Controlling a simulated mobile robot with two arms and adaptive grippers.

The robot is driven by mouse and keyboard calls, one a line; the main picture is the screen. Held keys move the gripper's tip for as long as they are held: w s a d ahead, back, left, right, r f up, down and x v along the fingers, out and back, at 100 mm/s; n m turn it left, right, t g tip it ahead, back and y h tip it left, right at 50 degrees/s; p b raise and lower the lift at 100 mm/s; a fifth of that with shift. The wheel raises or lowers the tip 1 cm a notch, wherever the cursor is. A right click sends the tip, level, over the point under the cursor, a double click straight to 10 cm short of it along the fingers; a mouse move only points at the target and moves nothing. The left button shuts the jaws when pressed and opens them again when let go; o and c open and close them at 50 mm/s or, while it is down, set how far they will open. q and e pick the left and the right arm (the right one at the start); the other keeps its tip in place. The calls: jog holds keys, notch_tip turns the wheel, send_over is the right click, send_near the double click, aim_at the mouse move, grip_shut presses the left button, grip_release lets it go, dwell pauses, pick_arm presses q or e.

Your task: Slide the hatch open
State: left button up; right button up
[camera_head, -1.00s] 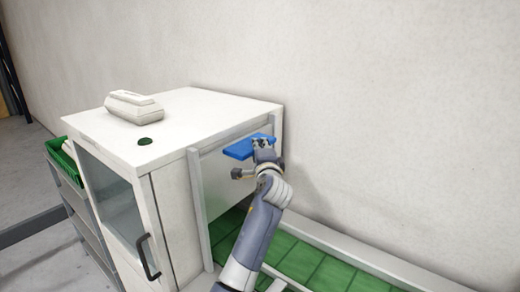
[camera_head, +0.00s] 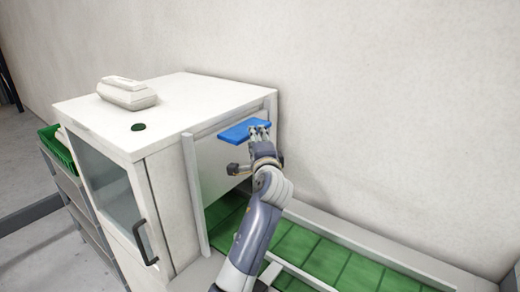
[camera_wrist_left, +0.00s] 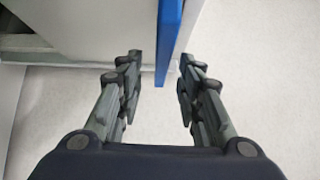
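The hatch (camera_head: 212,172) is a pale panel between two upright rails on the side of the white cabinet. A flat blue handle (camera_head: 240,133) sticks out near its top and also shows in the left wrist view (camera_wrist_left: 168,45). Below the panel, green belt shows at the cabinet side. My left gripper (camera_head: 259,130) is at the right part of the handle. In the left wrist view my left gripper (camera_wrist_left: 161,75) has its fingers apart, one on each side of the handle's edge, with visible gaps. My right gripper is not in view.
A green crate (camera_head: 58,148) sits on a grey rack at left. A green conveyor (camera_head: 325,265) runs along the wall.

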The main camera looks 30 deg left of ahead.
pick_arm(q)
jog(key=v, duration=0.7)
jog(key=shift+s, duration=0.1)
